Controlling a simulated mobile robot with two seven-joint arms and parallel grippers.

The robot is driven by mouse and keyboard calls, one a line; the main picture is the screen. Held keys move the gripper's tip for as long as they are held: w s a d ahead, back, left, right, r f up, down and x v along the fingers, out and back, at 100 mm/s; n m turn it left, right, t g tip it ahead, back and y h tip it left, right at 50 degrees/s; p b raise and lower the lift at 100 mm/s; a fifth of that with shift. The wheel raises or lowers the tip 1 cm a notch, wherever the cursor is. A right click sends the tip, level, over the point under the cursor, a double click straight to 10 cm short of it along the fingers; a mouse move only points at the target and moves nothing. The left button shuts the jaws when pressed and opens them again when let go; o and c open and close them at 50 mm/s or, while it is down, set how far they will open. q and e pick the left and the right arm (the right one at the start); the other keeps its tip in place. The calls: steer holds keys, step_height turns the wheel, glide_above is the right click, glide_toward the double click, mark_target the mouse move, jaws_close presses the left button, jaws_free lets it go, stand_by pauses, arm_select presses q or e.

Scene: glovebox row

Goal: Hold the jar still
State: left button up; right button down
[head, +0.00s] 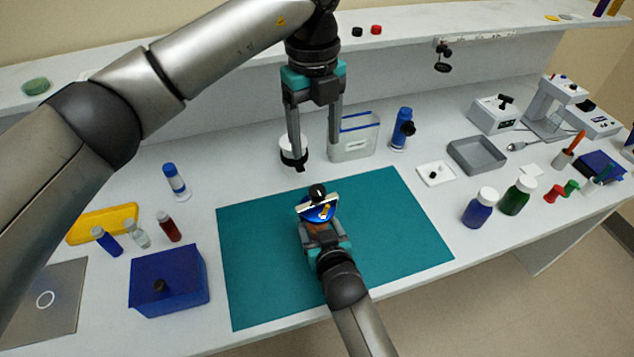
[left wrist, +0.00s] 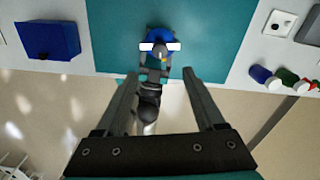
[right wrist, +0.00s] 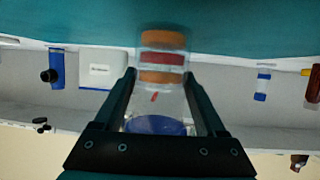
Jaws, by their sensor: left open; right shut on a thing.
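The jar (right wrist: 160,98) is clear, with orange and red bands inside and a blue lid (right wrist: 155,126), in the right wrist view. My right gripper (head: 320,222) is shut on it, one finger on each side, over the teal mat (head: 400,215). In the head view the blue lid (head: 318,214) shows, but the gripper hides most of the jar. It also shows blue in the left wrist view (left wrist: 160,34). I cannot tell whether the jar touches the mat. My left gripper (head: 314,160) is open and empty, pointing down above the jar and right gripper.
A dark blue box (head: 170,280) stands left of the mat. A white-lidded pot (head: 290,143) and a blue-rimmed bin (head: 353,145) stand behind it. Blue (head: 478,211) and green (head: 516,199) bottles stand to the right. Much of the mat is clear.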

mark_target(317, 190)
arm_select(q)
step_height(317, 190, down, 12)
steer(key=shift+d+r+n, duration=0.15)
steer(key=shift+n, duration=0.85)
jaws_close()
stand_by(0.3)
